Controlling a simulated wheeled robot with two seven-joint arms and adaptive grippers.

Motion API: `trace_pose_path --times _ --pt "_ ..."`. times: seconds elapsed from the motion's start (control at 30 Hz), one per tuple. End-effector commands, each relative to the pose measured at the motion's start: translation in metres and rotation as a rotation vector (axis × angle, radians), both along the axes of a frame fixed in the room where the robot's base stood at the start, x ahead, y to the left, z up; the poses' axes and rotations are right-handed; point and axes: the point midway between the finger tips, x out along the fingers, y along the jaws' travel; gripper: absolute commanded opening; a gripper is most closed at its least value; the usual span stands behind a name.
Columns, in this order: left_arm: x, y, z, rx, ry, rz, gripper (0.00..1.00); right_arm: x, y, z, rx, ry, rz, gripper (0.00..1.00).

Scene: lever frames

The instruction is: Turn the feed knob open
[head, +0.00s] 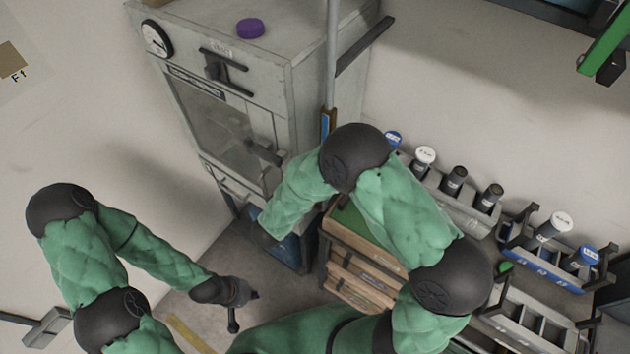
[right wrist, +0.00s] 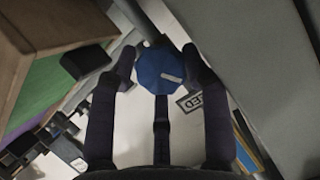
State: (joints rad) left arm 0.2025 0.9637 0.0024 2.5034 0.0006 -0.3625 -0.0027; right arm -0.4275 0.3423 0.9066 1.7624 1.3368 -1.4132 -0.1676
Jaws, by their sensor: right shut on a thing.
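The blue feed knob (right wrist: 160,70) shows in the right wrist view, faceted, with a white pointer mark towards the right. Beside it is a label (right wrist: 189,102) reading FEED, upside down in this view. My right gripper (right wrist: 159,62) has its dark fingers on both sides of the knob and is shut on it. In the head view my right forearm reaches down beside the grey cabinet (head: 291,100), and the knob is hidden there. My left gripper (head: 244,311) hangs over the floor at the lower left, empty, with its fingertips apart.
A wooden drawer box (head: 350,235) stands close to my right forearm. A rack of bottles (head: 440,195) runs along the wall on the right. A purple cap (head: 250,28) sits on top of the cabinet.

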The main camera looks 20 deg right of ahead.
Motion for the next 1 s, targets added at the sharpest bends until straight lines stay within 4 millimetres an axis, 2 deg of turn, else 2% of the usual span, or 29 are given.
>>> trace_pose_path --times 0.03,0.47,0.5,0.53,1.0 --pt "-0.0001 0.0 0.0021 0.0 0.0 0.0 0.0 0.0046 -0.0013 0.0084 -0.014 -0.01 -0.006 0.16" --pt "0.0 0.0 0.0022 0.0 0.0 0.0 0.0 0.0043 -0.0016 0.0072 -0.017 -0.004 -0.008 0.15" --pt "0.0 0.0 0.0022 0.0 0.0 0.0 0.0 0.0043 -0.0015 0.0071 -0.018 -0.005 -0.008 0.59" --pt "0.0 0.0 0.0022 0.0 0.0 0.0 0.0 0.0043 -0.0015 0.0071 -0.018 -0.005 -0.008 0.68" --pt "0.0001 0.0001 0.0022 0.0 0.0 0.0 0.0 0.0001 0.0055 0.0109 -0.013 -0.01 -0.004 0.68"
